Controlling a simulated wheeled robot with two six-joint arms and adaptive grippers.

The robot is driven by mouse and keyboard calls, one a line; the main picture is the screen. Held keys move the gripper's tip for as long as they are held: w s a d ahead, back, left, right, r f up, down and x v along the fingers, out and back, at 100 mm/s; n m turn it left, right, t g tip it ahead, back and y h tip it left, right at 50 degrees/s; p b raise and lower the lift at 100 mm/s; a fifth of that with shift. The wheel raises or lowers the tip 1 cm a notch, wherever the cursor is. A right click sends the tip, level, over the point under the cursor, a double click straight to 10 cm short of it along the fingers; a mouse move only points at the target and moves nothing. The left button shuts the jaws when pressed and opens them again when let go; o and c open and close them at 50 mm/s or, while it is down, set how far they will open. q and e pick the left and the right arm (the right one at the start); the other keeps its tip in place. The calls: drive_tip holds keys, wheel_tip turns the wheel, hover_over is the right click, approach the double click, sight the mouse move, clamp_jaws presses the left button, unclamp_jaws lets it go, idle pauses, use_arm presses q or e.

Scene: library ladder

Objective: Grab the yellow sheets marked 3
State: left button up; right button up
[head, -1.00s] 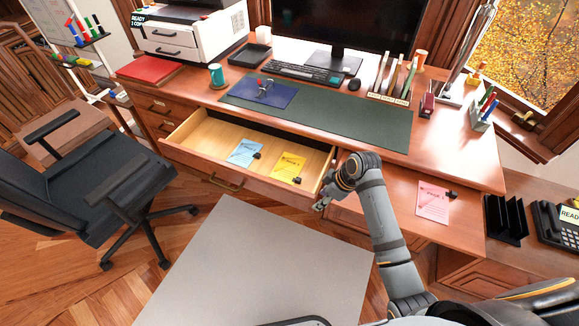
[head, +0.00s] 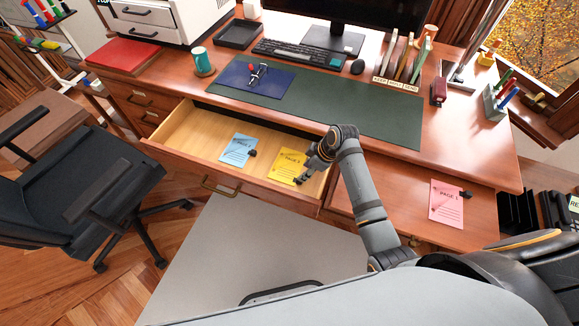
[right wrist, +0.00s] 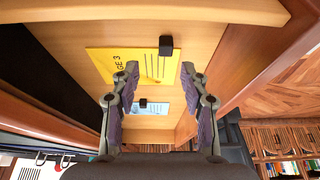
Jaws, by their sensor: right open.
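The yellow sheets (head: 287,163) lie flat in the open desk drawer (head: 185,145), with a black clip at their edge. In the right wrist view the yellow sheets (right wrist: 120,62) read "GE 3", with a black clip (right wrist: 166,46) on them. My right gripper (head: 312,168) is over the drawer's right part, beside the yellow sheets and partly in front of them. In the right wrist view my right gripper (right wrist: 160,85) is open and empty, its fingers apart with the sheets beyond them. My left gripper is not in view.
Blue sheets (head: 238,150) with a black clip lie left of the yellow ones in the drawer. Pink sheets (head: 446,203) marked page 1 lie on a lower surface at right. A black chair (head: 85,180) stands left of the drawer.

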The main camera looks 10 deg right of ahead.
drive_tip(key=shift+a+f, duration=0.2)
drive_tip(key=shift+f, duration=0.15)
drive_tip(key=x, duration=0.4)
drive_tip(key=shift+s, duration=0.35)
drive_tip(key=shift+a+f, duration=0.1)
drive_tip(key=shift+f, duration=0.2)
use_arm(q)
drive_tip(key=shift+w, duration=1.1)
use_arm(e)
clamp_jaws()
